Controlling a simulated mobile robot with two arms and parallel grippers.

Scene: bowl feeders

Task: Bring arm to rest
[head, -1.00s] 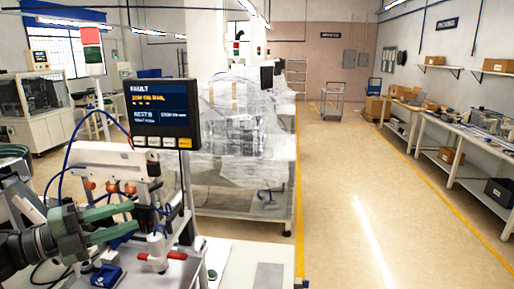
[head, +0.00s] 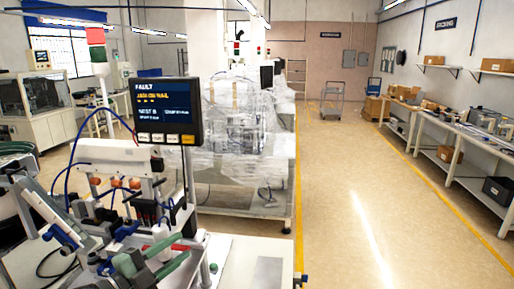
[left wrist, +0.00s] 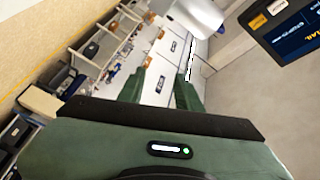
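My left gripper (head: 180,248) has dark green fingers and sits low at the left of the head view, in front of the feeder machine (head: 110,152). In the left wrist view, the fingers of my left gripper (left wrist: 162,84) stand apart with nothing between them. In the head view they overlap a white part with a red handle (head: 158,236); I cannot tell whether they touch it. My right gripper is in neither view.
A screen (head: 165,110) reading FAULT stands above the machine; its corner also shows in the left wrist view (left wrist: 290,35). A plastic-wrapped machine (head: 240,120) is behind. A workbench (head: 460,135) lines the right wall. The floor between is clear.

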